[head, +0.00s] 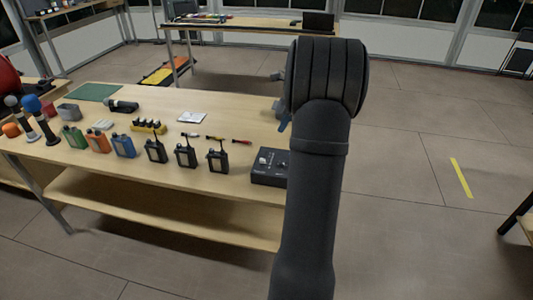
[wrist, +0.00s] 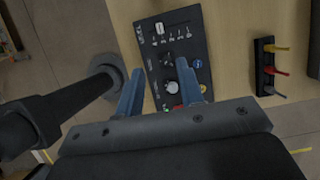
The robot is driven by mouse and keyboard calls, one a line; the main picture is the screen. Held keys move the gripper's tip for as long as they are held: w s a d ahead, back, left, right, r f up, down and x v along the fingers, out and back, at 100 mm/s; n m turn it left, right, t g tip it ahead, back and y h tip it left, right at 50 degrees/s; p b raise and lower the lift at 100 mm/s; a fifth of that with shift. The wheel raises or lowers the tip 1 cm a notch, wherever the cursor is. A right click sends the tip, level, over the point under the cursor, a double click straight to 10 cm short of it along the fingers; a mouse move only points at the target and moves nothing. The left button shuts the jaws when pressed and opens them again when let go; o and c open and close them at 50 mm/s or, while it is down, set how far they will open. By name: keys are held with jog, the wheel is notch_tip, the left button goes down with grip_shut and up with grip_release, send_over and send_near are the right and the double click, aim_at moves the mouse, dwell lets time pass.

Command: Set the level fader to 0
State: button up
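The black control box (wrist: 178,60) lies on the wooden table, and in the head view the box (head: 270,167) is at the table's right end, partly hidden by my arm. The level fader's pale cap (wrist: 160,29) sits near the left end of its slot in the wrist view. Small scale marks run below the slot, with what looks like a 0 at the right end. My gripper (wrist: 160,90) is open and empty, its two blue fingers apart over the box's near part, away from the fader cap. In the head view my arm hides most of the gripper.
A round knob (wrist: 171,87) and small coloured buttons are on the box between the fingers and beside them. In the head view several radios (head: 187,155) stand left of the box.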

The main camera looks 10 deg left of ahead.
aim_at(263, 159)
jog(key=x, duration=1.7)
jog(key=shift+a+f, duration=0.1)
jog(key=shift+f, duration=0.05)
grip_shut()
